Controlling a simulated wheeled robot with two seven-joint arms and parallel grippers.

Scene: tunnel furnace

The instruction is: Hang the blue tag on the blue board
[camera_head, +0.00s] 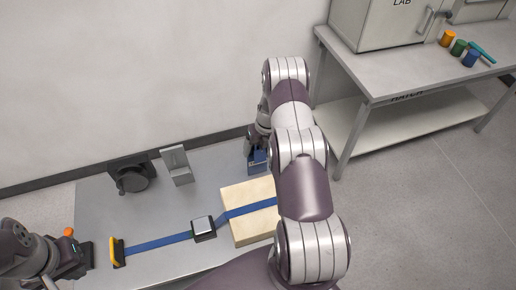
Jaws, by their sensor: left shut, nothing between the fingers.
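A small blue item (257,167) is at the back right edge of the table, right below my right gripper (256,149). I cannot tell whether it is the tag or the board, or whether the fingers hold it. My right arm hides much of that area. My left gripper (86,256) is shut and empty at the left front of the table, just left of a yellow-ended piece. No other clear tag or board shows.
A blue strap (160,243) runs from a yellow-ended piece (118,251) past a silver block (203,228) and over a wooden block (240,197). A dark device (131,178) and grey stand (176,166) are behind. A lab bench (390,72) stands right.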

